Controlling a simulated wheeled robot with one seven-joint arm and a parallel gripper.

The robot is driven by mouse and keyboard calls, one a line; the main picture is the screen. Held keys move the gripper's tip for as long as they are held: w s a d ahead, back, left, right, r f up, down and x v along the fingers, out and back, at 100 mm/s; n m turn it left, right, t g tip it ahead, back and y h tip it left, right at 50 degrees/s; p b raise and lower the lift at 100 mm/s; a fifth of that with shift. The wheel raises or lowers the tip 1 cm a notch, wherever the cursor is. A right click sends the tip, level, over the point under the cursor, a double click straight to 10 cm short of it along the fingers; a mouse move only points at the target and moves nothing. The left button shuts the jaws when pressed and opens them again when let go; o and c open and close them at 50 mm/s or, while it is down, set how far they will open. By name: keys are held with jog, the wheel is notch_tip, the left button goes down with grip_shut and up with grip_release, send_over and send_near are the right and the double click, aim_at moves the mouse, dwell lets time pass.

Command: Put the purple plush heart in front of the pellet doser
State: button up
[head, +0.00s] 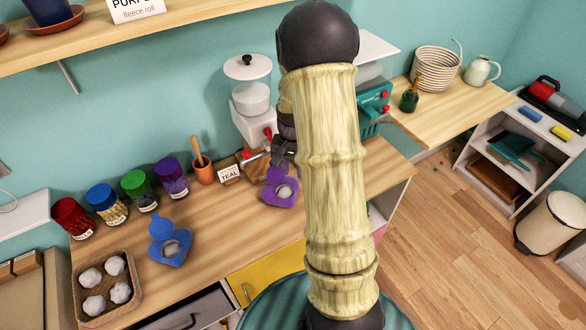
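The purple plush heart (271,193) is at the middle of the wooden counter, with a pale round patch in its centre. The white pellet doser (252,118) with a clear round hopper and red-tipped parts stands behind it, a little to the left, against the wall. My gripper (279,160) is dark and points down at the far side of the purple heart.
A blue heart (168,258) lies to the left on the counter. A tray (137,300) of white balls, several coloured jars (134,184), an orange pot (203,174) and a TEAL sign (229,174) stand around. A teal machine (372,103) is right of my arm. The counter's front middle is clear.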

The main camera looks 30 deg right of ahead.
jog(key=s+a+r+n+t, duration=0.2)
jog(key=s+a+r+n, duration=0.6)
jog(key=s+a, duration=0.4)
jog(key=shift+s+a+r+t, duration=0.25)
jog(key=shift+a+r+t, duration=0.05)
jog(key=shift+a+r, duration=0.55)
